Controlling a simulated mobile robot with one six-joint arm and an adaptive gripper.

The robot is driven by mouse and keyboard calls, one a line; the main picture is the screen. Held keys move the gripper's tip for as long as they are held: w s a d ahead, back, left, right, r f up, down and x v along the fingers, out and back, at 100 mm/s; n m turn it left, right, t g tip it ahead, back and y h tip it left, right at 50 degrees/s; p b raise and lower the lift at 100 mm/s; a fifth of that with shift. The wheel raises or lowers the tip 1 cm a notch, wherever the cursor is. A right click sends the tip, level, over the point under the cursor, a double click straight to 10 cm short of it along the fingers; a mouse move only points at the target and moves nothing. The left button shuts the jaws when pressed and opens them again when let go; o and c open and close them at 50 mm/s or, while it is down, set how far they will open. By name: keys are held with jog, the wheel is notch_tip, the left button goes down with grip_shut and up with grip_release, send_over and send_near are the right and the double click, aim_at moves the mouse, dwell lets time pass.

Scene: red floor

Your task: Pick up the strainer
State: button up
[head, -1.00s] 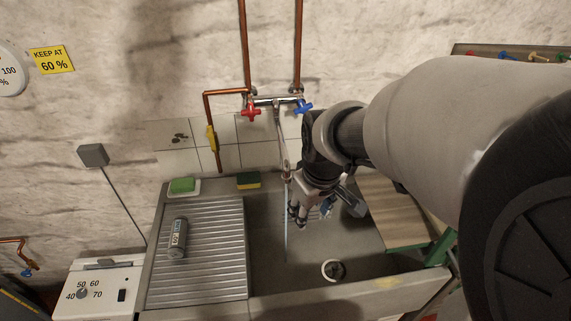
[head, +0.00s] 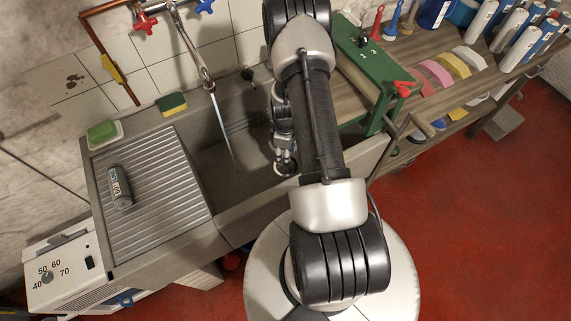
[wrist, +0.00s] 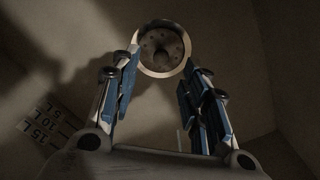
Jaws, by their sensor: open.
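The strainer (wrist: 162,48) is a round piece with a pale rim and a dark, holed centre. It lies at the bottom of the grey sink (head: 205,180). In the head view the strainer (head: 286,169) is partly covered by my arm and gripper. My gripper (wrist: 161,70) is open, and nothing is held in it. In the wrist view its blue-padded fingertips reach either side of the strainer's near edge. In the head view my gripper (head: 284,150) points down into the sink. I cannot tell whether the fingers touch the strainer.
A running tap (head: 206,82) pours a thin stream into the sink, left of my arm. A ribbed drainboard (head: 165,190) holds a grey can (head: 119,187). A green frame (head: 380,95) stands right of the sink. The sink walls enclose my gripper.

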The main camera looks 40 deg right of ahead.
notch_tip(320, 180, down, 6)
jog(key=shift+s+f+b, duration=0.1)
jog(key=shift+f+b, duration=0.05)
jog(key=shift+b, duration=0.95)
jog(key=shift+c, duration=0.2)
grip_shut()
